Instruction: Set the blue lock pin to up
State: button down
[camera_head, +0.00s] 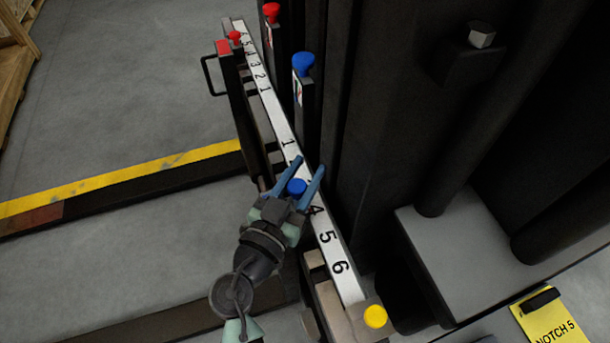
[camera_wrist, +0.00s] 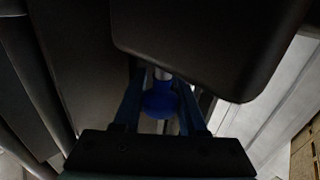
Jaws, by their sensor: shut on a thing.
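A round blue knob, which looks like the blue lock pin (camera_head: 296,187), sits over the numbered white scale in the head view. My gripper (camera_head: 309,166) reaches it from the lower left, with one blue finger on each side, shut on it. In the wrist view the blue knob (camera_wrist: 159,102) lies between the two dark fingers, with a short pale metal shaft (camera_wrist: 162,74) showing beyond it. The pin's base is hidden, so its height is hard to judge. A second blue knob (camera_head: 303,63) tops a dark post farther up the scale.
The white scale (camera_head: 327,240) runs diagonally along a dark machine body. Red knobs (camera_head: 271,11) (camera_head: 235,38) stand at its far end, and a yellow knob (camera_head: 375,316) at its near end. A yellow "NOTCH 5" card (camera_head: 552,328) lies lower right. Open floor (camera_head: 130,80) is at left.

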jog(key=shift+r, duration=0.3)
jog(key=shift+c, duration=2.3)
grip_release()
jog(key=p+v, duration=0.1)
jog(key=v, duration=1.2)
